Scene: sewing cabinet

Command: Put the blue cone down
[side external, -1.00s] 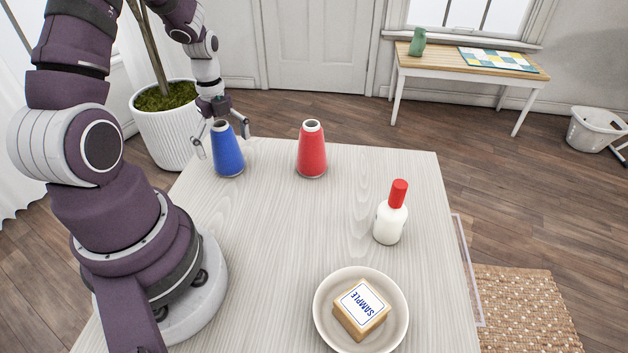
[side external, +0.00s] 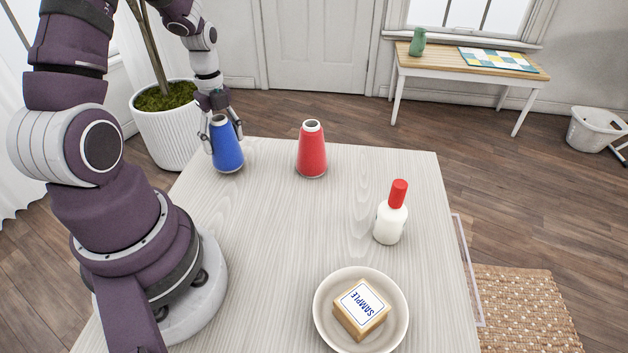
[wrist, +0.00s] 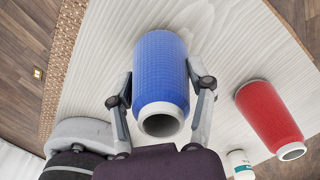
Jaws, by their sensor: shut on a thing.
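The blue cone (side external: 228,152) is upright at the far left of the table (side external: 290,230), with a pale rim at its top. My gripper (side external: 224,138) is shut on the blue cone from above, one finger on each side. In the wrist view the blue cone (wrist: 160,70) sits between both fingers of my gripper (wrist: 160,92), its open pale end towards the camera. Its base is at or just above the table top; I cannot tell whether it touches.
A red cone (side external: 311,152) stands to the right of the blue one. A white bottle with a red cap (side external: 390,222) stands further right. The table's middle is clear.

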